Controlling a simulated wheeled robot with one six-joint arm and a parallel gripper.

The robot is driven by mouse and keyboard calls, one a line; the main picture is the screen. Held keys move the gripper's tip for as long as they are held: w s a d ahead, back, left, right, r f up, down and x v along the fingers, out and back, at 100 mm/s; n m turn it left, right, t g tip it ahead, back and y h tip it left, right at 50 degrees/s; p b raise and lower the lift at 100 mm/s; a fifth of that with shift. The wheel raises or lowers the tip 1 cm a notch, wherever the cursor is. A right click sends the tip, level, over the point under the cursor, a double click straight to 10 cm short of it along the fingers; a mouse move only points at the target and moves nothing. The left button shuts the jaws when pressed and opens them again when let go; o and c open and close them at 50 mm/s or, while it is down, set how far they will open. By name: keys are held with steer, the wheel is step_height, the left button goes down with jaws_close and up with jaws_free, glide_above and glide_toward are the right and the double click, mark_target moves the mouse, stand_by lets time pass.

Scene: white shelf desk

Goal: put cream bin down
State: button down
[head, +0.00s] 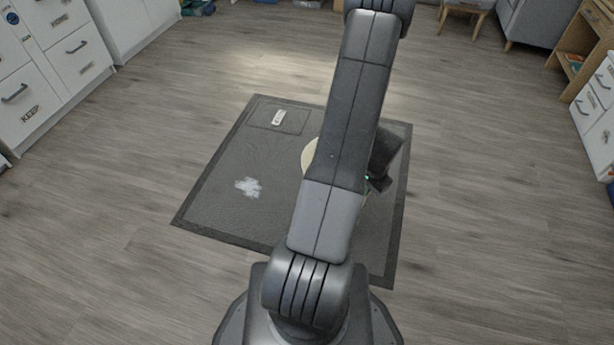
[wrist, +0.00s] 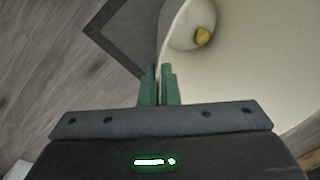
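The cream bin (head: 308,157) is mostly hidden behind my arm in the head view, over the right part of the dark mat. In the wrist view the bin (wrist: 255,60) fills the upper right, with its open inside showing. A small yellow thing (wrist: 203,37) lies in it. My gripper (wrist: 159,70) has its green fingers close together, one on each side of the bin's thin wall at the rim. In the head view the gripper is mostly hidden by my arm. I cannot tell whether the bin's base touches the mat.
The dark mat (head: 222,200) lies on a wood floor, with a white patch (head: 248,187) and a small white item (head: 278,117) in an outlined rectangle. The mat's left part is otherwise bare. White drawers (head: 50,60) stand far left; a wooden desk (head: 575,50) stands far right.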

steer(key=shift+s+d+f+m+b, duration=0.35)
steer(key=shift+d+f+b, duration=0.1)
steer(key=shift+f+b, duration=0.15)
steer(key=shift+s+d+f+m+b, duration=0.3)
steer(key=shift+d+f+b, duration=0.15)
steer(key=shift+f+b, duration=0.1)
steer(key=shift+s+d+f+m+b, duration=0.35)
steer(key=shift+d+f+b, duration=0.1)
steer(key=shift+f+b, duration=0.15)
step_height(320, 180, down, 10)
steer(key=b, duration=0.4)
steer(key=c, duration=2.1)
jaws_free()
steer(key=shift+f+b, duration=0.15)
steer(key=shift+b, duration=0.2)
steer(key=o, duration=0.4)
